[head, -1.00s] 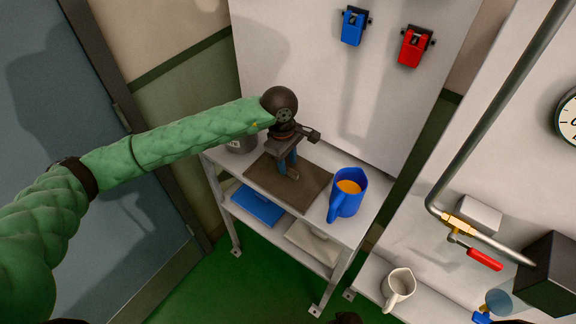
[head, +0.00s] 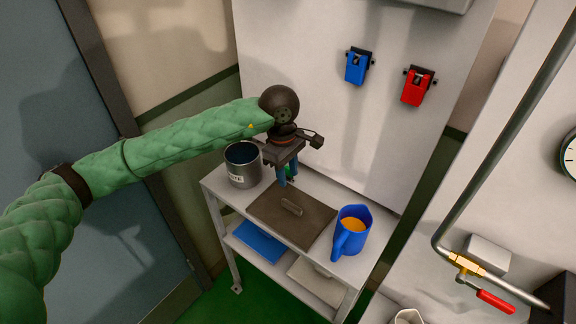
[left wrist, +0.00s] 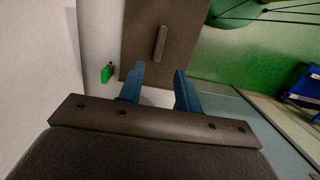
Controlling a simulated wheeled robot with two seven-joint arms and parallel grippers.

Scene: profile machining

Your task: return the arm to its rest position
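My left arm (head: 140,160) reaches in from the left over a small white shelf table. My left gripper (head: 286,178) points down above the back part of a brown mat (head: 265,210). Its blue fingers stand apart with nothing between them, as the left wrist view (left wrist: 160,72) also shows. A small grey metal bar (head: 291,207) lies on the mat, clear of the fingers; it also shows in the left wrist view (left wrist: 160,42). My right gripper is not in view.
A grey metal mug (head: 243,172) stands left of the gripper. A blue jug (head: 350,232) with orange contents stands right of the mat. A small green thing (left wrist: 107,73) lies near the fingers. Behind is a wall panel with blue (head: 357,67) and red (head: 417,88) devices.

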